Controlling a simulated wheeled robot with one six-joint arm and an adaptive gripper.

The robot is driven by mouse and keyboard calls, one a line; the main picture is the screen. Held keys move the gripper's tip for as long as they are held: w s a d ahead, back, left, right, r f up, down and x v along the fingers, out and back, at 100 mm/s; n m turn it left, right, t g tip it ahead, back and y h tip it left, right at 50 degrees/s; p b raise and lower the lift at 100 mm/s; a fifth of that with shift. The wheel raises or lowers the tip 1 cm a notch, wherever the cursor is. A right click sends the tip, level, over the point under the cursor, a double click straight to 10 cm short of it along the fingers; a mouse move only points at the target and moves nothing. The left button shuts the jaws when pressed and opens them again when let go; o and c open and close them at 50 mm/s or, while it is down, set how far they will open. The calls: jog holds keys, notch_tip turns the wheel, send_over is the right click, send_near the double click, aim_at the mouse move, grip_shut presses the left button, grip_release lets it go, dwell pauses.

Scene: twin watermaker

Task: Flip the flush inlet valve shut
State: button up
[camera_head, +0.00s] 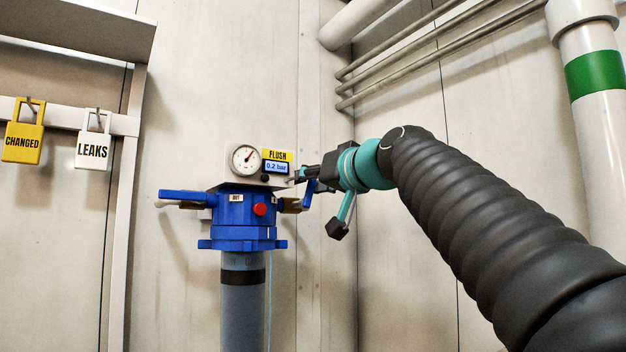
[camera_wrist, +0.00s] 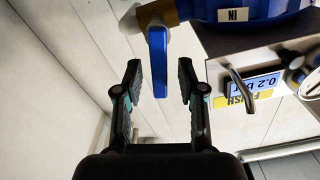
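The flush inlet valve is a brass fitting (camera_wrist: 155,13) with a blue lever (camera_wrist: 158,62), on the side of the blue filter head marked IN. In the wrist view the lever points toward my gripper (camera_wrist: 160,78), and its end lies between the two fingertips with a gap on each side. My gripper is open. In the head view my gripper (camera_head: 308,174) is at the right of the filter head, and the inlet lever (camera_head: 310,194) shows just below it, partly hidden. The blue filter head (camera_head: 232,212) stands on a grey cylinder.
A gauge (camera_head: 245,160) and a FLUSH display reading 0.2 bar (camera_head: 277,167) sit above the head, close to my gripper. A second blue lever (camera_head: 187,196) is on the left. Yellow (camera_head: 22,143) and white (camera_head: 93,151) padlock tags hang far left. Pipes (camera_head: 440,50) run upper right.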

grip_shut()
jog(key=shift+s+a+r+n+b, duration=0.15)
jog(key=shift+a+n+b, duration=0.15)
jog(key=shift+n, duration=0.5)
jog(key=shift+s+a+f+n+b, duration=0.15)
jog(key=shift+a+n+b, duration=0.1)
jog(key=shift+n, duration=0.55)
jog(key=shift+r, duration=0.1)
grip_release()
jog(key=shift+d, duration=0.1)
